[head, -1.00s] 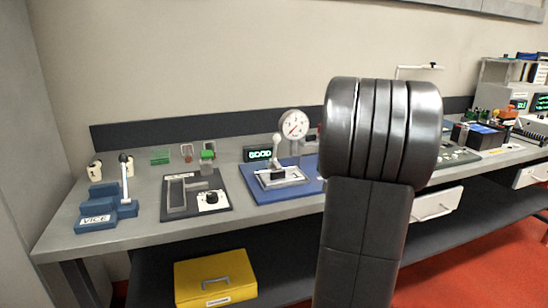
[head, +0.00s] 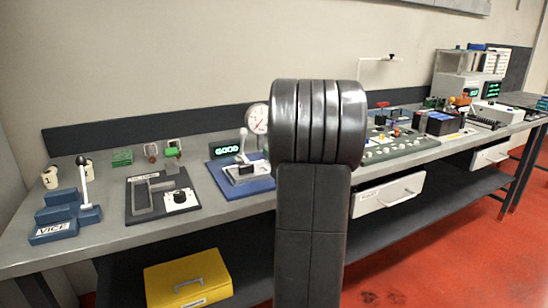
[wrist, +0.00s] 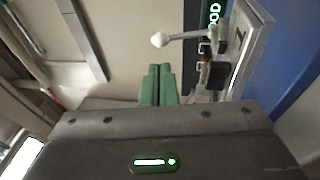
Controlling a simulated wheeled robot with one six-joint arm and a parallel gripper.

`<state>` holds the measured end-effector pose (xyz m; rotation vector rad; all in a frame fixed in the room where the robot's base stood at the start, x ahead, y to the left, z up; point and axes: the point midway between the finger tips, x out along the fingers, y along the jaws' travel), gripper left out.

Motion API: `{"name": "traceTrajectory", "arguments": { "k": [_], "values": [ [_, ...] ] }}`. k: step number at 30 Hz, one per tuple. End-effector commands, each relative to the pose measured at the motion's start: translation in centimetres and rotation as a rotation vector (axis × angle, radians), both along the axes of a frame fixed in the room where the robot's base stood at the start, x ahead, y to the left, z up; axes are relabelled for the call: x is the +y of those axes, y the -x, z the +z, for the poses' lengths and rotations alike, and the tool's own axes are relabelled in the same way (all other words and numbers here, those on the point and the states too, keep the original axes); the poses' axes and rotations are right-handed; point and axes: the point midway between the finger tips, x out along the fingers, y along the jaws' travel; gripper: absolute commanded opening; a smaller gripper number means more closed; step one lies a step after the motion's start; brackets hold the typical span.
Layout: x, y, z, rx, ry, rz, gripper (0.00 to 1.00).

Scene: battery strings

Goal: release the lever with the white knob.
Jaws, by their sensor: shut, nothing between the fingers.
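The lever with the white knob (head: 243,133) stands up from a silver base (head: 246,172) on a blue board (head: 229,187), in front of a display reading GOOD. In the wrist view the picture is turned sideways, and the white knob (wrist: 160,40) shows at the end of a thin pale shaft pointing left from its base. My gripper (wrist: 158,68) has green fingers pressed together and empty. The knob appears just beyond the fingertips, with a visible gap in the picture; the distance in depth is unclear. In the head view my arm hides the gripper.
A blue vice (head: 66,215) and a dark board (head: 160,204) with a black dial sit left of the lever. A round gauge (head: 257,118) stands behind it. A green instrument panel (head: 400,148) lies to the right. A yellow box (head: 188,278) is under the bench.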

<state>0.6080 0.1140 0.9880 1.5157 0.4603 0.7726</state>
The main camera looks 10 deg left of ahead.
Motion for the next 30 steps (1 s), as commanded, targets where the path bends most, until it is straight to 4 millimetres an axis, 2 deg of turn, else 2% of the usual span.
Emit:
{"name": "traceTrajectory", "arguments": {
  "k": [6, 13, 18, 30],
  "values": [
    [3.5, -3.3, 1.0, 0.0, -0.001, 0.004, 0.0],
    [5.8, -5.7, 1.6, 0.0, 0.0, 0.002, 0.0],
    [6.5, -6.4, 1.7, 0.001, 0.0, 0.0, 0.0],
    [6.6, -6.5, 1.8, 0.002, 0.001, -0.001, 0.0]
  ]
}}
